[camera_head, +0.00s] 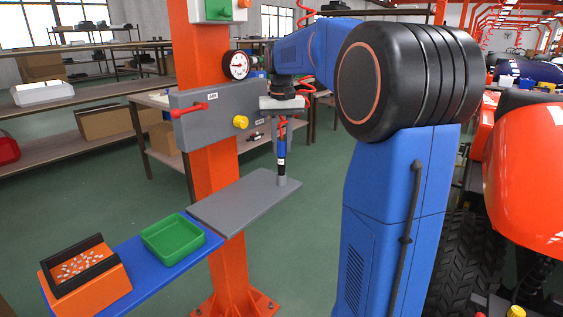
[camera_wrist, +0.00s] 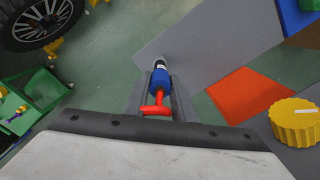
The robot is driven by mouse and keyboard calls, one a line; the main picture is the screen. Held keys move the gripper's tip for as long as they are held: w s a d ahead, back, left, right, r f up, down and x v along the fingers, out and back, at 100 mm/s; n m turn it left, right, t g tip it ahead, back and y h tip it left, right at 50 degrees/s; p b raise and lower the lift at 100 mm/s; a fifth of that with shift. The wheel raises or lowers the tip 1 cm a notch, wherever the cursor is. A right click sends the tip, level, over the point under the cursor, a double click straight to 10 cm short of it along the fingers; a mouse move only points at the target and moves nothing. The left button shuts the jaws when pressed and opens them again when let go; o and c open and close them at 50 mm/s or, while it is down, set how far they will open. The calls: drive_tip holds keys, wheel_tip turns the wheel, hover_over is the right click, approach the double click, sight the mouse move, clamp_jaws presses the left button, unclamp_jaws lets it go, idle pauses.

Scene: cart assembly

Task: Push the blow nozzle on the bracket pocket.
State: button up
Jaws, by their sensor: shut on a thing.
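My gripper (camera_head: 283,112) points down over the right end of a grey plate. It is shut on the blow nozzle (camera_head: 281,146), which hangs upright with a blue body and a dark and white lower part. In the wrist view the nozzle's blue body (camera_wrist: 161,78) and red lever (camera_wrist: 155,105) lie between the two dark fingers (camera_wrist: 162,97). A short grey upright cylinder, seemingly the bracket pocket (camera_head: 282,181), stands at the plate's edge directly below the nozzle. The nozzle's lower end meets or overlaps its top; I cannot tell how deep it sits.
The grey plate (camera_head: 236,205) is fixed to an orange post (camera_head: 215,160). A grey panel (camera_head: 190,128) on the post carries a red lever, a yellow knob (camera_head: 240,122) and a gauge (camera_head: 237,65). A green tray (camera_head: 172,239) and an orange bin (camera_head: 88,284) stand left.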

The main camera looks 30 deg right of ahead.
drive_tip(key=shift+r, duration=2.55)
